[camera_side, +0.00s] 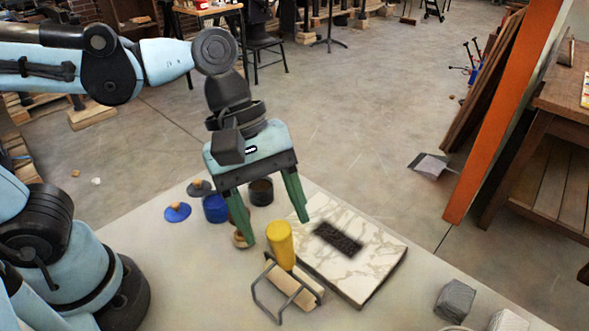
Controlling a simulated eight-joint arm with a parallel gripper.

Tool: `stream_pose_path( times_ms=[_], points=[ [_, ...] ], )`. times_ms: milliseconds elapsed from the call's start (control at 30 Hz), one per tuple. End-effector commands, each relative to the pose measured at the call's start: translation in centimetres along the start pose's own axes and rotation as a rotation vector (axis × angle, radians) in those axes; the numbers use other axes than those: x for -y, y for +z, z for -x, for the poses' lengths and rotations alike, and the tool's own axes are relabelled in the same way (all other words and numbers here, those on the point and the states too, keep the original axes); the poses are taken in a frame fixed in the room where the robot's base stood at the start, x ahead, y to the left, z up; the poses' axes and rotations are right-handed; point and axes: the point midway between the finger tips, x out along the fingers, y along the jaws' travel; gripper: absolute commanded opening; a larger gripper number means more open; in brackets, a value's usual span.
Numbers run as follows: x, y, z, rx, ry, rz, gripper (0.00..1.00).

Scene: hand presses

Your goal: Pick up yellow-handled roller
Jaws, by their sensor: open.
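The yellow-handled roller (280,243) stands on the pale table with its yellow handle upright. Its wooden roller (295,286) and dark wire frame (268,304) are at the bottom, beside the left edge of a marble slab. My gripper (275,231) has green fingers spread wide and pointing down. The fingertips are near the top of the yellow handle in this view, one to its left and one to its right. Nothing is held between them. How far the fingers are from the handle in depth, I cannot tell.
The marble slab (370,262) carries a dark textured patch (338,238). Behind my gripper stand a blue pot (215,208), a black pot (261,192) and a blue lid with a wooden knob (177,211). Grey blocks (455,300) lie at the front right.

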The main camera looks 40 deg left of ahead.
Motion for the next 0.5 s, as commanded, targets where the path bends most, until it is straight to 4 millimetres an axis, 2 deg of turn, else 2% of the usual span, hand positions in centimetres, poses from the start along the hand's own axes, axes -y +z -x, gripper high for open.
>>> stream_pose_path(
  times_ms=[300, 500],
  points=[
    [0.0, -0.1, -3.6, -0.001, 0.001, -0.001, 0.64],
    [0.0, -0.1, -4.2, -0.001, 0.0, 0.0, 0.64]
  ],
)
